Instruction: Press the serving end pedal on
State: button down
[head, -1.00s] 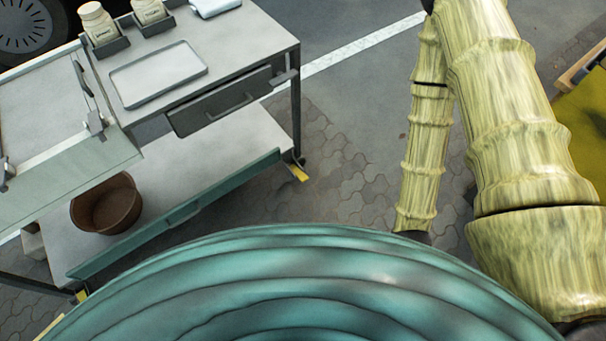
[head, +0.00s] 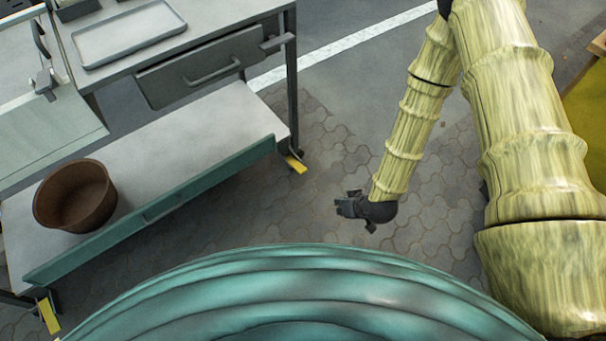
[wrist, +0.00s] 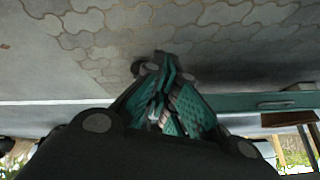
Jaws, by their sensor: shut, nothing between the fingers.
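A yellow pedal (head: 297,164) sticks out at the foot of the cart's right leg in the head view. A second yellow pedal (head: 48,316) is at the foot of the cart's lower left leg. The frames do not show which one is the serving end pedal. My dark gripper (head: 345,207) hangs over the paving to the right of the cart, below and to the right of the first pedal and apart from it. In the wrist view its fingers (wrist: 168,95) are together and empty. I cannot make out a pedal in the wrist view.
The grey cart (head: 205,105) has a drawer handle, a tray (head: 130,35) on top and a brown pot (head: 75,197) on its lower shelf. A green shelf edge (head: 150,212) faces me. Bare paving (head: 330,150) lies between the cart and my arm.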

jog(key=w+a+f+n+t+y+b, duration=0.1)
jog(key=w+a+f+b, duration=0.1)
jog(key=w+b, duration=0.3)
jog(key=w+a+f+n+t+y+b, duration=0.1)
jog(key=w+a+f+t+b, duration=0.1)
jog(key=w+b, duration=0.4)
jog(key=w+a+f+n+t+y+b, duration=0.1)
jog(key=w+f+b, duration=0.4)
jog(key=w, duration=0.5)
jog(key=shift+a+n+t+y+b, duration=0.4)
jog(key=shift+a+b, duration=0.3)
jog(key=shift+a, duration=0.5)
jog(key=b, duration=0.5)
send_over(303, 170)
jog(key=f, duration=0.5)
jog(key=shift+w+a+f, duration=0.1)
jog(key=shift+w+a, duration=0.2)
jog(key=shift+a, duration=0.05)
jog(key=shift+s+d+f+b, duration=0.1)
jog(key=shift+f+b, duration=0.2)
jog(key=shift+f, duration=0.2)
jog(key=shift+s+d+f+b, duration=0.1)
jog(key=shift+f+b, duration=0.2)
jog(key=shift+f, duration=0.2)
jog(key=shift+s+d+f+b, duration=0.15)
jog(key=shift+f+b, duration=0.25)
jog(key=shift+f, duration=0.35)
